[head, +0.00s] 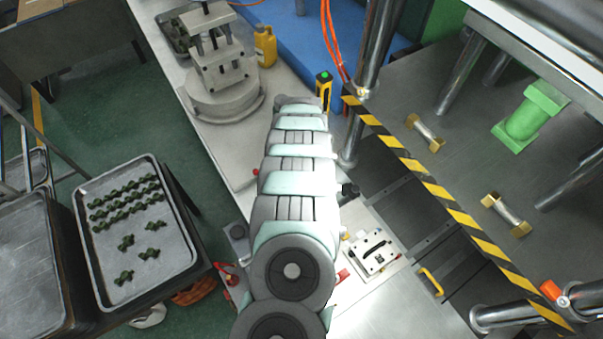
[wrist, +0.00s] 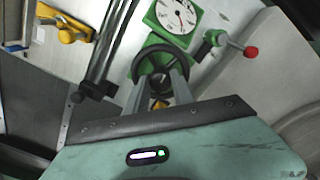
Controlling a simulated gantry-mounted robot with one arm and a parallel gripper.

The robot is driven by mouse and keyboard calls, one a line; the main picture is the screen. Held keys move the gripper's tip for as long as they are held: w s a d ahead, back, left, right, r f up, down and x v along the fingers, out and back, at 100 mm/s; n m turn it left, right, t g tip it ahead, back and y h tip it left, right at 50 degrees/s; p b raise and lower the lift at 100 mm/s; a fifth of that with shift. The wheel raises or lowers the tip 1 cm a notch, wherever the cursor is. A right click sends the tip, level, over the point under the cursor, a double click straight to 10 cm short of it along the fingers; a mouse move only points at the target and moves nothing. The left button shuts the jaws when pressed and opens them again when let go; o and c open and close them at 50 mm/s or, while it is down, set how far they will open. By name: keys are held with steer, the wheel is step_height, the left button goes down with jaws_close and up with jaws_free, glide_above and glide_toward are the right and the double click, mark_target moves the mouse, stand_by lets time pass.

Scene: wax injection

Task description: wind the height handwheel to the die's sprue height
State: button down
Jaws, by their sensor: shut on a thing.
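The black handwheel (wrist: 164,60) shows in the wrist view, with green parts behind its rim. A white round dial (wrist: 178,17) in a green housing sits just beyond it. My gripper (wrist: 160,78) has its two grey fingers at the near side of the wheel and is shut on it. The fingers hide part of the near rim. In the head view my arm covers the middle, and the gripper and handwheel are hidden. I cannot tell which thing is the die.
A red-knobbed lever (wrist: 250,52) stands right of the wheel, and a metal rod (wrist: 105,50) left. In the head view a striped bar (head: 450,205) crosses the right side. A round metal fixture (head: 222,95) and a tray of green pieces (head: 172,265) lie left of my arm.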

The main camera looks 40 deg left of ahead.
steer(key=n+b, duration=0.1)
steer(key=n, duration=0.2)
steer(key=shift+f+n, duration=0.15)
steer(key=shift+n, duration=0.25)
steer(key=n+b, duration=0.2)
steer(key=n, duration=0.2)
steer(key=shift+w+d+n, duration=0.1)
steer(key=shift+n, duration=0.2)
steer(key=n+b, duration=0.3)
steer(key=n, duration=0.2)
steer(key=shift+w+n+b, duration=0.1)
steer(key=shift+n+b, duration=0.65)
steer(key=shift+n, duration=0.85)
steer(key=c, duration=1.1)
jaws_free()
steer(key=shift+r, duration=0.2)
